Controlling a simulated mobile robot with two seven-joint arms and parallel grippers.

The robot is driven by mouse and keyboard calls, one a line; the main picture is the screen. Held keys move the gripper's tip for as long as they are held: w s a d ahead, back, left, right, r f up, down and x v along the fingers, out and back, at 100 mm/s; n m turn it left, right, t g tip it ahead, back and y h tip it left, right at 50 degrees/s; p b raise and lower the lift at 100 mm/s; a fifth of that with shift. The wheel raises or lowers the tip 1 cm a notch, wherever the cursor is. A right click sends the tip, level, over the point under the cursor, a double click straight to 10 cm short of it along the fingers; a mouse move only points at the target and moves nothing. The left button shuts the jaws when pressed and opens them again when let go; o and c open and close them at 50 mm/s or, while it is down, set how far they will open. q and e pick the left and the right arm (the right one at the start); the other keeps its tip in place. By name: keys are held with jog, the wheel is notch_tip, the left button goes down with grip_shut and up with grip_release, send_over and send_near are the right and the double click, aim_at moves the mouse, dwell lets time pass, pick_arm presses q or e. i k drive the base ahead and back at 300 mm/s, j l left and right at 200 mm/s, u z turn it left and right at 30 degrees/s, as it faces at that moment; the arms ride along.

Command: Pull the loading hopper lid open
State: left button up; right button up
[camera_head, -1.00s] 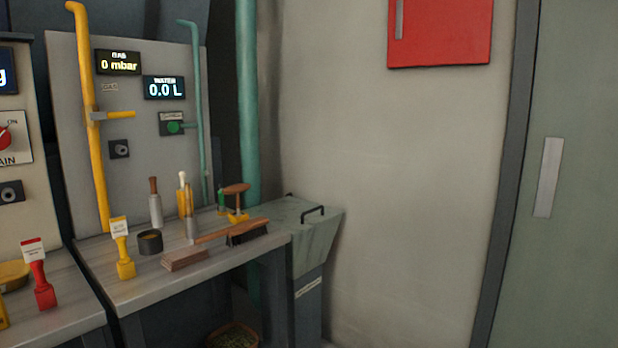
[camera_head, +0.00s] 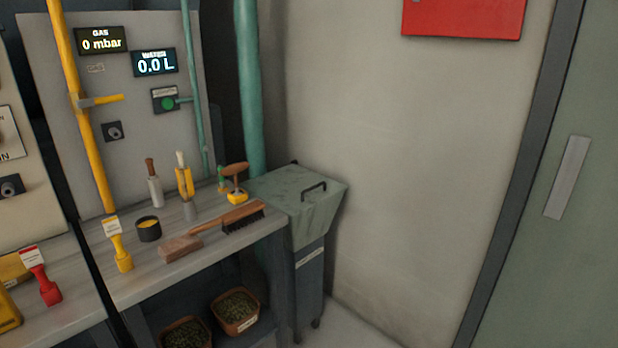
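The loading hopper (camera_head: 316,228) is a grey-green tapered bin on a dark stand, in the corner at the right end of the workbench. Its lid (camera_head: 283,187) lies flat and shut on top. A dark bar handle (camera_head: 314,190) stands up on the lid's right part. The inside of the hopper is hidden by the lid. Neither of my grippers is in view.
The workbench (camera_head: 140,287) holds a brush (camera_head: 240,219), a wooden block (camera_head: 181,248), a dark cup (camera_head: 148,230) and several hand tools. Two bins of green pellets (camera_head: 235,311) sit below. A teal pipe (camera_head: 250,90) rises behind the hopper. The floor right of it is clear.

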aim_at(292, 188)
jog(key=i+l+u, duration=0.1)
jog(key=l, duration=0.25)
jog(key=i+l+u, duration=0.1)
jog(key=i+l, duration=0.15)
jog(key=i+l+u, duration=0.1)
jog(key=l, duration=0.3)
jog(key=i, duration=0.05)
